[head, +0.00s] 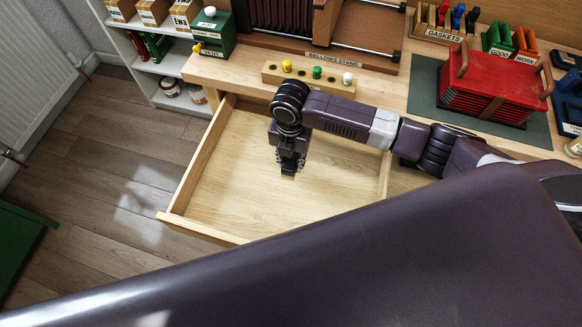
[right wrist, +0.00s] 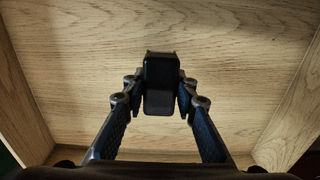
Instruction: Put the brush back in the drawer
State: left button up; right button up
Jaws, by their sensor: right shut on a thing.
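The drawer (head: 240,180) is pulled out from under the bench, and its pale wooden floor is otherwise bare. My right gripper (head: 289,168) points down inside the drawer outline, near its middle. It is shut on the brush, a dark block (right wrist: 160,85) between the two fingertips in the right wrist view. The brush's bristles cannot be made out. I cannot tell whether the brush touches the drawer floor. The drawer floor and side walls (right wrist: 297,105) also fill the right wrist view. My left gripper is not in view.
On the bench above are a peg block (head: 308,79), a red accordion (head: 490,85) on a green mat, a gaskets rack (head: 440,34) and a green box (head: 214,36). White shelves (head: 165,75) stand left. Open floor lies left of the drawer.

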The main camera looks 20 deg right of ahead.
aim_at(291, 161)
jog(key=shift+f, duration=1.95)
jog(key=shift+f, duration=0.15)
jog(key=o, duration=1.1)
notch_tip(291, 161, up, 12)
jog(key=shift+r, duration=0.2)
jog(key=shift+s, duration=0.1)
